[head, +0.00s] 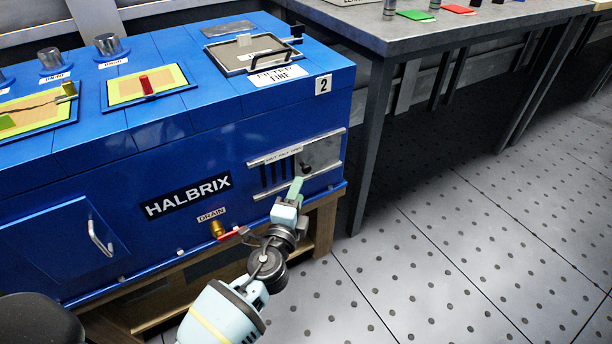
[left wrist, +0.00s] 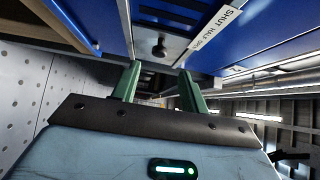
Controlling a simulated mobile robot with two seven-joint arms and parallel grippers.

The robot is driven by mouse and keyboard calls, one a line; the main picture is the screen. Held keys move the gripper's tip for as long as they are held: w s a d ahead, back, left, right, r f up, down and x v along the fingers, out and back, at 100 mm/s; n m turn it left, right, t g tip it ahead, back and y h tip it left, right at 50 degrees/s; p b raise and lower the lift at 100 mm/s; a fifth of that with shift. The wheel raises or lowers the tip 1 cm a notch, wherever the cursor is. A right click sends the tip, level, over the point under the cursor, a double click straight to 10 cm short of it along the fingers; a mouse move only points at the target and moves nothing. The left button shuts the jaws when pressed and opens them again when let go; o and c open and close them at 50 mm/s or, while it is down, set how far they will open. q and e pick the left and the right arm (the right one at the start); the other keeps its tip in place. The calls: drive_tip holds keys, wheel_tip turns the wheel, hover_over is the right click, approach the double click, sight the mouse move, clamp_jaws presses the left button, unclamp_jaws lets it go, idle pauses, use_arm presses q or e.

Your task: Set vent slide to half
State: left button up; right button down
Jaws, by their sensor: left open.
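The vent slide is a grey metal plate (head: 324,153) with a dark knob (head: 306,167) on the front of the blue machine. It sits toward the right end of its rails, and several dark vent slots (head: 275,173) show uncovered to its left. A label (head: 275,157) reading shut, half, open runs above the slots. My left gripper (head: 297,186) is just below the knob. In the left wrist view, its green fingers (left wrist: 160,76) are apart with nothing between them, and the knob (left wrist: 159,48) shows beyond the gap. My right gripper is not in view.
A red-handled drain valve (head: 230,234) sticks out low on the machine, left of my left gripper. A door handle (head: 100,238) protrudes further left. A grey table (head: 420,38) stands to the right. The perforated floor (head: 440,250) in front is clear.

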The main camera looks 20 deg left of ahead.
sight(306, 172)
use_arm(q)
drive_tip(key=w, duration=0.5)
drive_tip(key=shift+a+f+b, duration=0.1)
drive_tip(key=shift+a+b, duration=0.2)
drive_tip(key=shift+b, duration=0.1)
drive_tip(key=shift+w+a, duration=0.1)
drive_tip(key=shift+w, duration=0.8)
drive_tip(key=c, duration=0.8)
clamp_jaws()
